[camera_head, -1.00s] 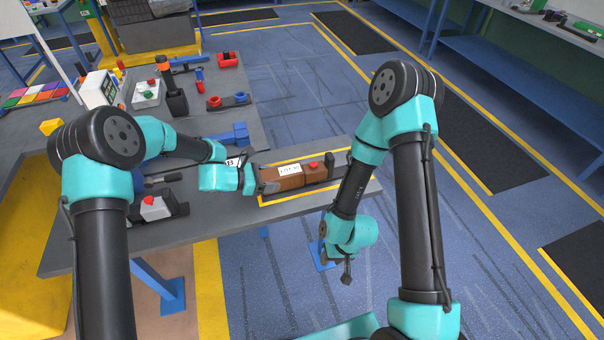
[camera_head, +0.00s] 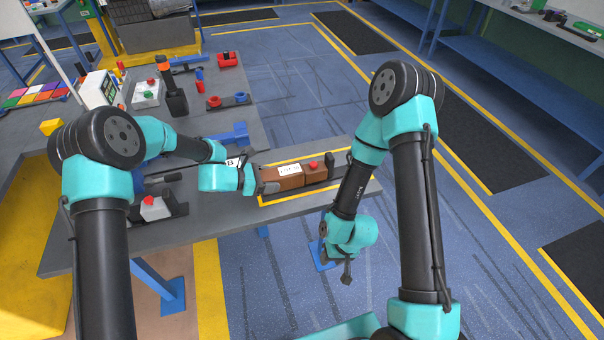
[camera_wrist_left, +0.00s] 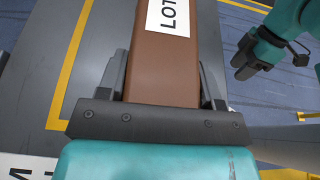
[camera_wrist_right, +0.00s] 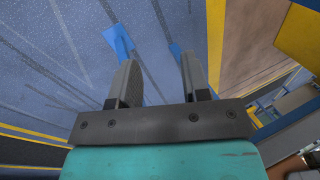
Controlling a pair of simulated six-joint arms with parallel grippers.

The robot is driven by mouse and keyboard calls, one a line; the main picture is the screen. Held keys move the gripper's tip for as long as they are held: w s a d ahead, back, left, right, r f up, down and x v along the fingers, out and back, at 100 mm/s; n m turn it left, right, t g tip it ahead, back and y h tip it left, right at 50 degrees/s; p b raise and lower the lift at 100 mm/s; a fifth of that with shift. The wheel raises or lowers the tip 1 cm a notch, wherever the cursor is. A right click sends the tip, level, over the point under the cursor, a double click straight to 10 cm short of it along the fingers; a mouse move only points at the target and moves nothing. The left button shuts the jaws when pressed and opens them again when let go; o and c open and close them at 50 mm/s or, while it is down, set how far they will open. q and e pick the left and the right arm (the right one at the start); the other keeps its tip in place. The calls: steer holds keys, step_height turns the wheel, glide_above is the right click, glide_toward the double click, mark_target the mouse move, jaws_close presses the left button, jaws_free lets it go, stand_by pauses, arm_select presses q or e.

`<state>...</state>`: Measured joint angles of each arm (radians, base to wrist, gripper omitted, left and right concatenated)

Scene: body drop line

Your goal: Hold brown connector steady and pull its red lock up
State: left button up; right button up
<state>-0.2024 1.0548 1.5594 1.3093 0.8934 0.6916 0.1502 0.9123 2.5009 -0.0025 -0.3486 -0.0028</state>
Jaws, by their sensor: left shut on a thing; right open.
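The brown connector (camera_head: 289,183) lies on the grey table inside a yellow-outlined area, with a white LOT label on top. Its red lock (camera_head: 314,167) sits at its right part, down on the brown body. My left gripper (camera_head: 267,188) is shut on the connector's left end; in the left wrist view its fingers (camera_wrist_left: 164,85) flank the brown body (camera_wrist_left: 162,60). My right gripper (camera_head: 346,270) is open and empty, pointing down beyond the table's front edge. In the right wrist view its fingers (camera_wrist_right: 158,80) are apart with floor below.
A black fixture with a grey block and red knob (camera_head: 154,207) stands at the table's left. The table edge (camera_head: 375,188) is near the connector's right end.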

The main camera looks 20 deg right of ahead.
steer(key=shift+o, duration=0.7)
steer(key=w+d+r+n+g, duration=0.1)
steer(key=w+d+r+g, duration=0.5)
steer(key=d+r, duration=0.35)
step_height(320, 180, up, 19)
steer(key=n+t+h, duration=0.4)
steer(key=n+t, duration=0.1)
steer(key=n, duration=0.8)
glide_above(314, 164)
steer(key=shift+w+r, duration=0.1)
steer(key=shift+r, duration=0.1)
steer(key=shift+f, duration=0.2)
steer(key=shift+f, duration=4.15)
